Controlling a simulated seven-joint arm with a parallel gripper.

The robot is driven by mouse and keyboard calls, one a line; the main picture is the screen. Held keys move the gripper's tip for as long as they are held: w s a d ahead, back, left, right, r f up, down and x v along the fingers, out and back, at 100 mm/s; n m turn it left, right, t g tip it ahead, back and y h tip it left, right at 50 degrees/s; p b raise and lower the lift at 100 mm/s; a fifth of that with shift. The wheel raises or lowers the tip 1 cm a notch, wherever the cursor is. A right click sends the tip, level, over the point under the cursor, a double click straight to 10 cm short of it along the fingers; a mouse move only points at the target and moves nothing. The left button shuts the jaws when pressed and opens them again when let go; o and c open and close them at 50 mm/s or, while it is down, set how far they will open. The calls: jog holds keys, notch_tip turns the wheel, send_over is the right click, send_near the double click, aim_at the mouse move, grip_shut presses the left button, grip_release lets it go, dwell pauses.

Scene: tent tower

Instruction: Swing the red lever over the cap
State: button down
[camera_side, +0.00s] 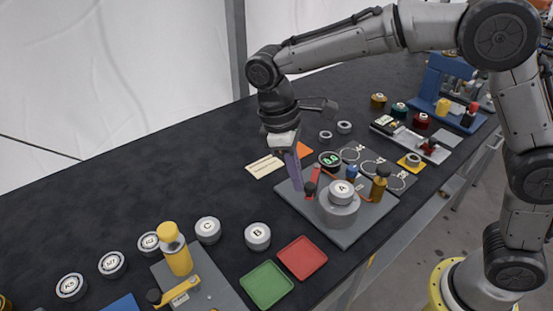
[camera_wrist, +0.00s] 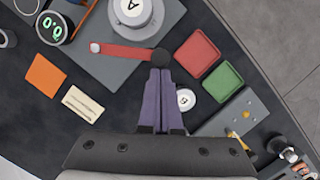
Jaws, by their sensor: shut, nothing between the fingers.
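The red lever (camera_side: 315,175) is on the grey base plate (camera_side: 346,237). In the wrist view the lever (camera_wrist: 125,51) lies straight beside the cap, with a pale pivot at its left end and a black knob (camera_wrist: 161,57) at its right end. The cap marked A (camera_side: 342,189) sits on a round grey holder, and it also shows at the wrist view's top edge (camera_wrist: 132,8). The lever is not across the cap. My gripper (camera_side: 297,187) has purple fingers, shut and empty, pointing down. Its tips (camera_wrist: 160,72) are right beside the knob; I cannot tell whether they touch.
A brown-gold bottle-shaped post (camera_side: 380,183) and a blue knob (camera_side: 352,171) stand near the cap. Red (camera_side: 301,257) and green (camera_side: 266,285) trays lie in front. Caps B (camera_side: 257,236) and C (camera_side: 208,230) stand left. The dark table is clear at the back left.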

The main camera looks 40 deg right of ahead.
jog(key=s+n, duration=0.1)
jog(key=s+d+n, duration=0.1)
jog(key=n, duration=0.1)
jog(key=shift+s+t, duration=0.15)
jog(key=shift+t, duration=0.15)
jog(key=s+d+n, duration=0.1)
jog(key=n, duration=0.1)
jog(key=s+d+n+t, duration=0.1)
jog(key=n, duration=0.1)
jog(key=s+d+n+h, duration=0.1)
jog(key=d+n, duration=0.1)
jog(key=shift+s, duration=0.2)
jog(key=shift+s+d, duration=0.2)
jog(key=shift+d, duration=0.3)
